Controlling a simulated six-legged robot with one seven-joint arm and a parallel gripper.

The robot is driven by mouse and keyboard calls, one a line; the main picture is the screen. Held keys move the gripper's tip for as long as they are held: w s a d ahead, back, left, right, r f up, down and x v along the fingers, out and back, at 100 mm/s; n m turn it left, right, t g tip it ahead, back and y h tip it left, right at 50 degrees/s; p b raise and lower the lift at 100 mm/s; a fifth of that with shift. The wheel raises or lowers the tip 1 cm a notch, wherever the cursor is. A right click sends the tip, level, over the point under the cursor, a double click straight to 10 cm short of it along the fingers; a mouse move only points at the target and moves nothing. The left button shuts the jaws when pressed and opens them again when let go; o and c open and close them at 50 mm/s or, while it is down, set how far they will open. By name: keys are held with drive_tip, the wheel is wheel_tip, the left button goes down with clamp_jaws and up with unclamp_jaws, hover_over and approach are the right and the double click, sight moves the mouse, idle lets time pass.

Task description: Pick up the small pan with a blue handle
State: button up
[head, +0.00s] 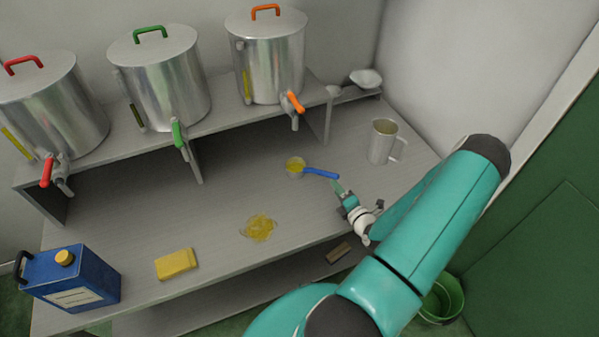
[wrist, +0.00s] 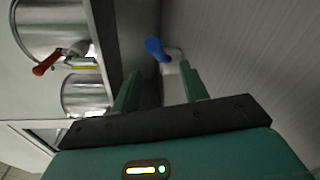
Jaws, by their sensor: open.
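The small pan (head: 295,168) stands on the counter in the head view, with yellow contents in its round bowl. Its blue handle (head: 322,174) points right, toward my gripper (head: 343,192). My gripper is open, just beyond the handle's free end, and looks empty. In the wrist view the blue handle (wrist: 155,48) shows ahead of the green fingertips (wrist: 160,75), near the gap between them. A pale piece beside it is partly hidden by the right finger, and I cannot tell what it is.
A metal mug (head: 382,142) stands behind my gripper. A yellow spill (head: 260,227), a yellow sponge (head: 177,264) and a blue canister (head: 72,278) are on the counter to the left. Several steel tanks with taps line the raised shelf (head: 222,118). A green bucket (head: 443,300) stands on the floor.

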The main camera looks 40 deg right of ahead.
sight(326, 176)
drive_tip(key=x, duration=0.9)
drive_tip(key=shift+w, duration=0.4)
drive_tip(key=shift+c, duration=0.4)
clamp_jaws()
